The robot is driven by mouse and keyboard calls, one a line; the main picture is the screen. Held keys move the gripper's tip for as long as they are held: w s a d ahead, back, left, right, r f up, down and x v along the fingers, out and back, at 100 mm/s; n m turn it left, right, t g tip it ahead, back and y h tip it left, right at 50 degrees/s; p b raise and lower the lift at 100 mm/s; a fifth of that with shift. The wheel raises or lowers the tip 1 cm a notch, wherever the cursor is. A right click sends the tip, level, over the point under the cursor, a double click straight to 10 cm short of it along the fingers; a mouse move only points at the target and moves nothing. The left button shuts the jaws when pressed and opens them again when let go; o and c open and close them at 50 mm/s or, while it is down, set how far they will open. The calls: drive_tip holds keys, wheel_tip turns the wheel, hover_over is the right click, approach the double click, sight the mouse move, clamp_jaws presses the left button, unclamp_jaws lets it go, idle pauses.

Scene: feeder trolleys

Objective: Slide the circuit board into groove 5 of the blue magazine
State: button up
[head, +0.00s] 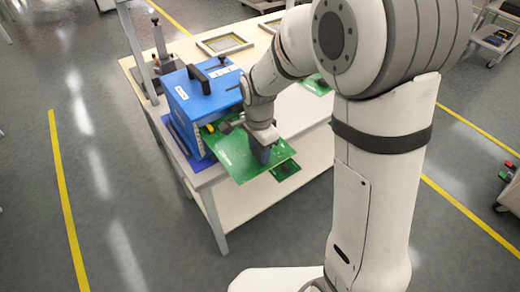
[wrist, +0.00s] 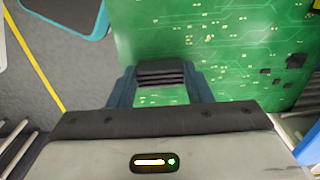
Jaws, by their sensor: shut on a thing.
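The blue magazine (head: 208,92), with a black handle on top, stands on the left part of the trolley top. Its open side faces the lower right, and a pale slotted strip shows along its edge. My gripper (head: 262,152) is shut on a green circuit board (head: 232,158), which lies roughly flat in front of that open side. The board's upper left edge is close to the opening; I cannot tell whether it is inside a groove, nor which one. In the wrist view my gripper (wrist: 160,78) grips the edge of the board (wrist: 225,40).
Two framed trays (head: 224,43) lie at the back of the white trolley top (head: 296,108). Another green board (head: 316,84) lies behind my arm, and a dark green piece (head: 285,170) is below the held board. A metal post stands left of the magazine.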

drive_tip(key=shift+w+a, duration=0.5)
drive_tip(key=shift+w, duration=0.25)
drive_tip(key=shift+w+a, duration=0.5)
drive_tip(key=shift+w, duration=0.2)
drive_tip(key=shift+w, duration=0.1)
drive_tip(key=shift+w+a+p, duration=0.25)
drive_tip(key=shift+w+a, duration=0.25)
drive_tip(key=shift+w, duration=0.2)
drive_tip(key=shift+w+a+p, duration=0.2)
drive_tip(key=shift+w+a, duration=0.25)
drive_tip(key=shift+w, duration=0.2)
drive_tip(key=shift+w+a+p, duration=0.2)
drive_tip(key=shift+w+a, duration=0.3)
drive_tip(key=shift+w, duration=0.2)
drive_tip(key=shift+w+a+p, duration=0.15)
drive_tip(key=shift+w+a, duration=0.3)
drive_tip(key=shift+w, duration=0.25)
